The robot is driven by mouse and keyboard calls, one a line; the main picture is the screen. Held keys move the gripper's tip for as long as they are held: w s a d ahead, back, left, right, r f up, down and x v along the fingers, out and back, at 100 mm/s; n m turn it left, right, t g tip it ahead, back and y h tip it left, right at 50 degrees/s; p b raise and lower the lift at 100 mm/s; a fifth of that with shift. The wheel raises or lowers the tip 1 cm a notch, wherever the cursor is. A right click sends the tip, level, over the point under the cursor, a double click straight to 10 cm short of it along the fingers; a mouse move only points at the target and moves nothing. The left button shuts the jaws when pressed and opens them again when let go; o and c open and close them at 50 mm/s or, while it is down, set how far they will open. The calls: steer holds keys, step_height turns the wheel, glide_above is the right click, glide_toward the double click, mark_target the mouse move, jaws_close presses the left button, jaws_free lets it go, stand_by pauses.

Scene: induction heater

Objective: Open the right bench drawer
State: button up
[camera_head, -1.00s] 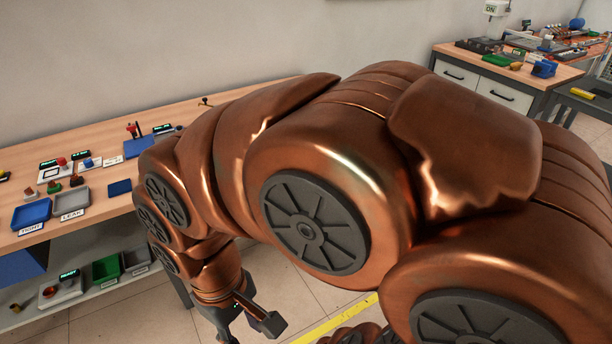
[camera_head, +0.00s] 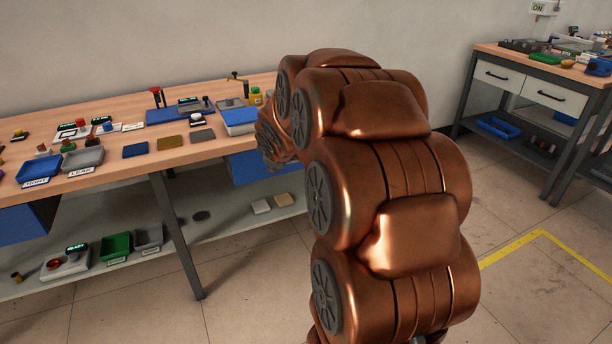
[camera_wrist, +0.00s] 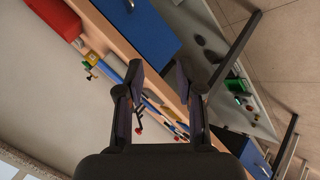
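The long wooden bench (camera_head: 100,185) has a blue drawer (camera_head: 250,170) under its right part, partly hidden behind my arm in the head view. In the wrist view a blue drawer front (camera_wrist: 148,35) fills the upper middle, just beyond my fingertips, with a dark part at its upper edge that may be a handle. The drawer looks shut. My gripper (camera_wrist: 160,75) is open, its two fingers apart with nothing between them. It seems apart from the drawer, though the exact gap is hard to judge. My gripper is hidden in the head view.
A second blue drawer (camera_head: 25,222) is at the bench's left. Trays and small parts cover the benchtop, and the lower shelf (camera_head: 190,240) holds bins. A bench with white drawers (camera_head: 500,76) stands at the right. A red box (camera_wrist: 55,18) shows in the wrist view. Open floor lies in front.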

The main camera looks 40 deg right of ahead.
steer(key=w+d+f+n+t+b, duration=0.4)
steer(key=d+f+b, duration=0.4)
steer(key=d, duration=0.3)
steer(key=w+d+f+n+t+b, duration=0.4)
steer(key=d+f+b, duration=0.3)
steer(key=d, duration=0.4)
steer(key=shift+n+g, duration=0.3)
steer(key=shift+g, duration=0.1)
steer(key=shift+b+x, duration=0.4)
steer(key=shift+x, duration=3.25)
steer(key=shift+s+d+f, duration=0.1)
steer(key=shift+d, duration=0.05)
steer(key=shift+c, duration=0.3)
jaws_close()
